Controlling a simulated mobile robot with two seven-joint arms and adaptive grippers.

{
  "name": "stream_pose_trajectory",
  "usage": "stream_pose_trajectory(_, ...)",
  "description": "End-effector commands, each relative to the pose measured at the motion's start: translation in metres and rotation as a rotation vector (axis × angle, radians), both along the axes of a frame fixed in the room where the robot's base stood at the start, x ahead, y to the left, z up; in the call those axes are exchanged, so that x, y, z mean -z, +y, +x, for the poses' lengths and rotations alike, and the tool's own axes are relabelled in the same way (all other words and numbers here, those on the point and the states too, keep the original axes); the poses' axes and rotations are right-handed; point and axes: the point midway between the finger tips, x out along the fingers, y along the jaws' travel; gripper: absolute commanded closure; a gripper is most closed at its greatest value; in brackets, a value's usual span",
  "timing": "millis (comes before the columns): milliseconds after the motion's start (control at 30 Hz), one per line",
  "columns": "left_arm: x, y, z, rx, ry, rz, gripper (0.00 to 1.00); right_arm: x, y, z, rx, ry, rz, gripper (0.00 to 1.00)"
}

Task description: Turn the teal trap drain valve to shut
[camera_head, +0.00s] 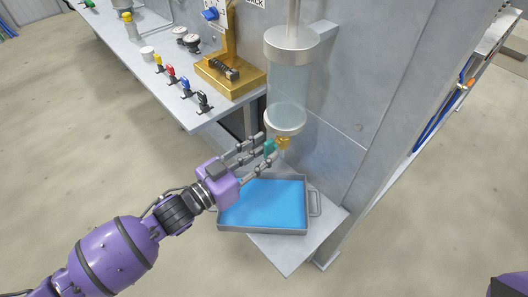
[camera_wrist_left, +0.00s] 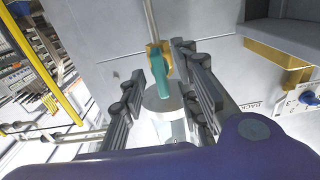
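The teal trap drain valve handle (camera_head: 269,148) sits on a brass valve body (camera_head: 284,142) under a clear cylindrical trap (camera_head: 289,88) on the grey panel. In the left wrist view the teal handle (camera_wrist_left: 155,80) hangs from the brass body (camera_wrist_left: 159,53), between the fingers. My left gripper (camera_head: 268,150) is open, with its fingers on either side of the handle. The left wrist view shows gaps between the handle and the fingers (camera_wrist_left: 160,62), so it is not gripped. The fingers partly hide the handle in the head view. My right gripper is out of sight.
A grey tray (camera_head: 314,204) with blue contents stands on a ledge below the valve. A bench (camera_head: 150,82) at upper left carries several coloured small valves, gauges and a brass block (camera_head: 228,78). The upright grey panel (camera_head: 350,90) stands close behind the valve.

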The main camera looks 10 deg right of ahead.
Motion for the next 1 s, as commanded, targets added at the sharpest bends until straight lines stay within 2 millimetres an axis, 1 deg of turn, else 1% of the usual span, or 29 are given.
stream_pose_trajectory(100, 0.0, 0.0, 0.0, 0.0, 0.0, 0.0, 0.72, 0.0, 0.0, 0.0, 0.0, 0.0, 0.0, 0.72)
stream_pose_trajectory(300, 0.0, 0.0, 0.0, 0.0, 0.0, 0.0, 0.98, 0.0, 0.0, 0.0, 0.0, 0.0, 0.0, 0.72)
stream_pose_trajectory(333, 0.0, 0.0, 0.0, 0.0, 0.0, 0.0, 1.0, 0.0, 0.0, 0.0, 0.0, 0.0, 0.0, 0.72)
stream_pose_trajectory(567, 0.0, 0.0, 0.0, 0.0, -0.014, 0.01, 1.0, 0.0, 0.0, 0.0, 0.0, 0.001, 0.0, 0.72)
stream_pose_trajectory(833, -0.001, 0.001, 0.0, -0.001, -0.285, 0.207, 1.0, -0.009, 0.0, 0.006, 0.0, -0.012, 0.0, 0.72)
stream_pose_trajectory(900, -0.001, 0.0, 0.0, -0.001, -0.32, 0.233, 1.0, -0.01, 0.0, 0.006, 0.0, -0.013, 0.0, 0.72)
stream_pose_trajectory(1000, 0.0, 0.001, 0.0, -0.001, -0.328, 0.238, 1.0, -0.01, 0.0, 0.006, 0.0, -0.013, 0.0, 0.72)
